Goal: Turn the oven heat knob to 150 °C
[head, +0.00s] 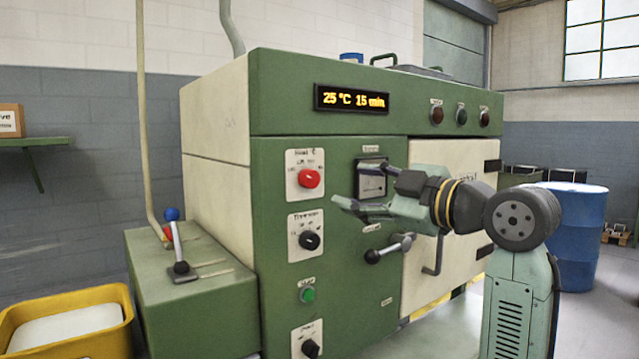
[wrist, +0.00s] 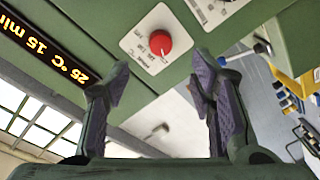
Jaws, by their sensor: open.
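The red heat knob (head: 309,178) sits on a white dial plate at the upper left of the green oven front. It also shows in the wrist view (wrist: 160,43), above the gap between my fingers. The display (head: 351,99) reads 25 °C and 15 min. My gripper (head: 350,196) is open and empty, to the right of the red knob in the head view and apart from it. In the wrist view my two fingers (wrist: 158,82) are spread with nothing between them. The dial's fine markings are too small to read.
Below the red knob are a black timer knob (head: 309,240), a green button (head: 307,295) and another black knob (head: 310,348). A ball-ended handle (head: 389,249) sticks out below my gripper. A lever with a blue ball (head: 172,214) stands left. A blue barrel (head: 577,235) stands right.

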